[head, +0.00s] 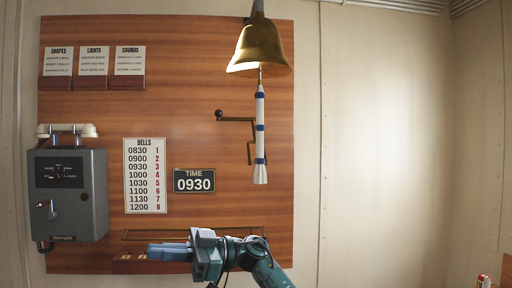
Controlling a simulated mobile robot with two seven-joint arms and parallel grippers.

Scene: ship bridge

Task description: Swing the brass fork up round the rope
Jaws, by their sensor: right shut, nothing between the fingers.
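The bell rope (260,135) is white with blue bands and hangs straight down from the clapper of the brass bell (259,48). A dark, brass-looking fork (249,153) hangs down just left of the rope, against the wooden board. A bar with a round knob (219,115) runs left from behind the rope above it. Whether the bar and fork are joined is hidden by the rope. My right gripper (152,251) is low in front of the board, pointing left, shut and empty. It is below and left of the fork and rope, touching neither. My left gripper is out of view.
A grey telephone box (68,195) is on the left. A bells list (145,176) and a time plate (194,181) are on the board (210,75). A narrow brass-edged shelf (140,236) lies behind my right gripper. The space right of the rope is clear.

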